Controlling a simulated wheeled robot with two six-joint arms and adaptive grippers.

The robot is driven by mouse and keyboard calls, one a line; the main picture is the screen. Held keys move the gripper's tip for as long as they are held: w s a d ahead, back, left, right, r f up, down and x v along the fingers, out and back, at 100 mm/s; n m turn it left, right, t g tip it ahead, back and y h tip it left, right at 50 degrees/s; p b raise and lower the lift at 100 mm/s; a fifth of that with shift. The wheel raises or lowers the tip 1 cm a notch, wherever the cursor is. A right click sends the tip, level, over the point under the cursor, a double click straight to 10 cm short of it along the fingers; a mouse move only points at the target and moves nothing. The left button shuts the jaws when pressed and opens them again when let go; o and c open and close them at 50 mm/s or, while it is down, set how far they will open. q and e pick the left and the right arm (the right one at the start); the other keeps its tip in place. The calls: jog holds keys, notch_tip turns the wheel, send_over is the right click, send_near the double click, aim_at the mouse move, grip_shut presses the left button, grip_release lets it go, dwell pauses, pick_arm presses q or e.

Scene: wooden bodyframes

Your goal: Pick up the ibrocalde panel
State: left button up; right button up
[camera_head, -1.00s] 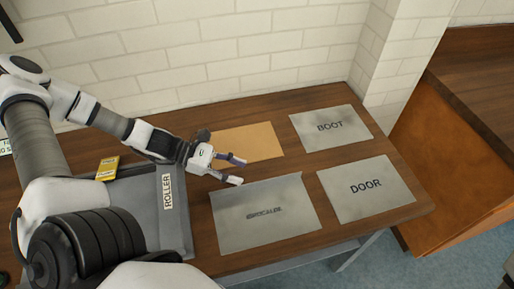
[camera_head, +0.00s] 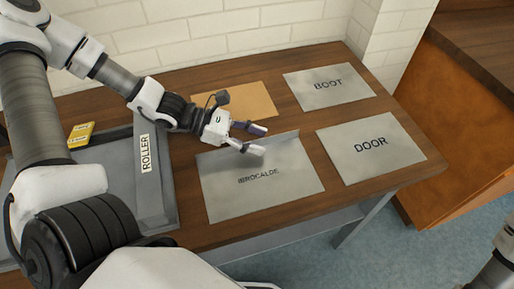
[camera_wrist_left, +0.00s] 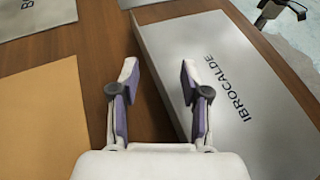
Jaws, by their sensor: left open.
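The ibrocalde panel (camera_head: 260,192) is a flat grey sheet with a raised lip along its far edge, lying on the wooden table. Its printed name shows clearly in the left wrist view (camera_wrist_left: 222,85). My left gripper (camera_head: 258,138) is open and empty at the panel's far edge. In the left wrist view my left gripper (camera_wrist_left: 160,72) has its right finger over the panel's lip side and its left finger over bare wood. Whether either finger touches the panel, I cannot tell. My right gripper is not clearly seen.
The boot panel (camera_head: 328,88) and the door panel (camera_head: 371,147) lie to the right. A tan sheet (camera_head: 250,98) lies behind my gripper. A grey roller tray (camera_head: 153,190) and a yellow box (camera_head: 81,134) are at the left. A brick wall (camera_head: 200,40) stands behind.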

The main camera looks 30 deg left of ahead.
pick_arm(q)
grip_shut()
jog(key=shift+r, duration=0.1)
